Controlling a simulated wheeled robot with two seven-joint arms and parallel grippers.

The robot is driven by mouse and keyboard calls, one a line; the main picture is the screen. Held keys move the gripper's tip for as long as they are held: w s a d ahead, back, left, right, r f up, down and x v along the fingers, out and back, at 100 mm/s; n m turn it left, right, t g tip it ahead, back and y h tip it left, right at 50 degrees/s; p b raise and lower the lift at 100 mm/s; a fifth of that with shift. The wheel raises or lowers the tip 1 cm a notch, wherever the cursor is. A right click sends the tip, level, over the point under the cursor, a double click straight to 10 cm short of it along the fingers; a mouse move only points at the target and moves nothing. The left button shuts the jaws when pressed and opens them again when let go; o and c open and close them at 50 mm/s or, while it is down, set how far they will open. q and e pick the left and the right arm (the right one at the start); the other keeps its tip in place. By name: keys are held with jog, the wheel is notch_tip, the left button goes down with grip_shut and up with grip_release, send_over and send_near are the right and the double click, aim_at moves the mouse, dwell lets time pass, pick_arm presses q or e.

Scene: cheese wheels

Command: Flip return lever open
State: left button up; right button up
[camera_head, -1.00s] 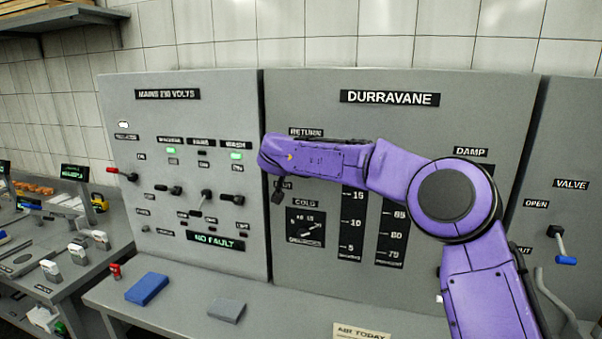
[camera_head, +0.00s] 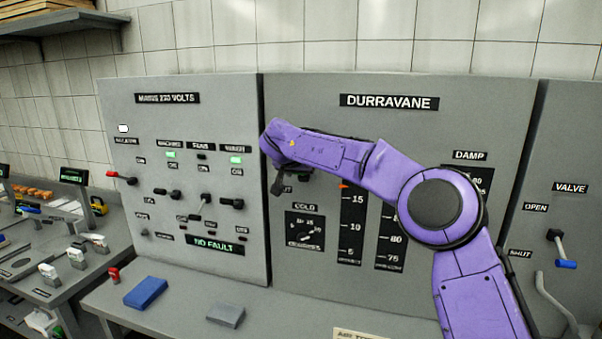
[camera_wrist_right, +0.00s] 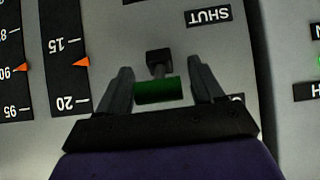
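The return lever has a black pivot (camera_wrist_right: 158,62) and a green grip (camera_wrist_right: 158,92), seen upside down in the right wrist view. A SHUT label (camera_wrist_right: 208,16) lies beyond the pivot, and another label is mostly hidden by a finger. My right gripper (camera_wrist_right: 162,84) is open, one finger on each side of the green grip, with a visible gap on both sides. In the head view my right gripper (camera_head: 280,182) is at the upper left of the DURRAVANE panel (camera_head: 480,110); my purple arm covers most of the lever. My left gripper is out of view.
A COLD dial (camera_head: 304,231) sits below. The MAINS panel (camera_head: 125,200) with several levers stands to the left. A blue block (camera_head: 146,292) and a grey block (camera_head: 226,314) lie on the ledge.

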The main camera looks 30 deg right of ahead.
jog(key=shift+s+a+r, duration=0.15)
jog(key=shift+s+a, duration=0.05)
jog(key=shift+a, duration=0.1)
jog(key=b+v, duration=0.2)
jog(key=v, duration=0.7)
jog(key=shift+s+a+r+b, duration=0.2)
jog(key=shift+r+b, duration=0.1)
jog(key=shift+b, duration=0.05)
